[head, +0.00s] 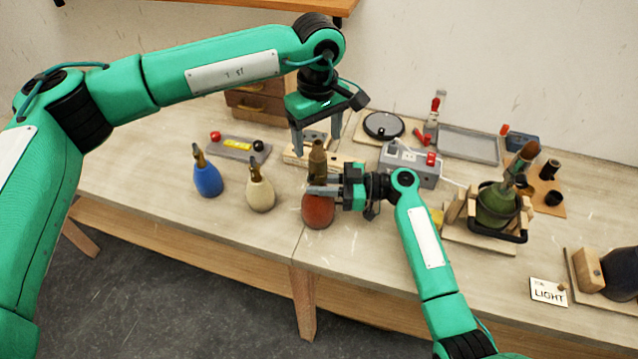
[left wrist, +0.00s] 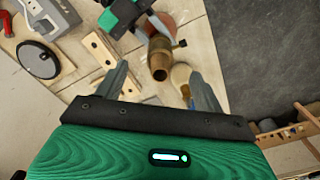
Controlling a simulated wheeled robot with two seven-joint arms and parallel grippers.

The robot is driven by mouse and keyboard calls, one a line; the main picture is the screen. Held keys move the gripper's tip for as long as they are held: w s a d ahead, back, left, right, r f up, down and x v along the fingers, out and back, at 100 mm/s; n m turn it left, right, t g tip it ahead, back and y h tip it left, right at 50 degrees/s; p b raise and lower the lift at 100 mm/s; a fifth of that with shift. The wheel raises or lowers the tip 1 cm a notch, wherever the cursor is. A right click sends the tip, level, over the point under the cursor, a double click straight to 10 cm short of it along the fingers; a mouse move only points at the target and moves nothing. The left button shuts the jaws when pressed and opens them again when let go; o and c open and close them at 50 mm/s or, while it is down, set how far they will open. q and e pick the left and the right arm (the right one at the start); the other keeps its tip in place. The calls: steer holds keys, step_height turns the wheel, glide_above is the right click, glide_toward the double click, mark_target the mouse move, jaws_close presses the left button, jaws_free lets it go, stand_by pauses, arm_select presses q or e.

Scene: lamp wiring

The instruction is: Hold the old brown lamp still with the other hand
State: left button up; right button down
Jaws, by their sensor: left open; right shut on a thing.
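The brown lamp has a rounded red-brown base (head: 318,211) and a brown socket (head: 317,158) on top, and stands upright near the table's front edge. My right gripper (head: 320,186) reaches in from the right and is shut on its neck, between base and socket. My left gripper (head: 316,142) is open, pointing down just above and behind the socket. In the left wrist view the socket (left wrist: 160,62) shows between the two spread fingers of my left gripper (left wrist: 157,76), apart from them. The fingers hide part of the lamp's neck.
A blue lamp (head: 208,180) and a cream lamp (head: 261,194) stand to the left. A green lamp (head: 495,207) sits in a wooden holder at right. A grey box (head: 410,167) and a tray (head: 468,146) lie behind. A LIGHT card (head: 548,292) lies front right.

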mark_target(318, 153)
arm_select(q)
steer(key=shift+f, duration=3.1)
steer(key=c, duration=1.4)
steer(key=shift+r, duration=0.75)
steer(key=shift+r, duration=2.3)
arm_select(e)
steer(key=c, duration=1.2)
jaws_free()
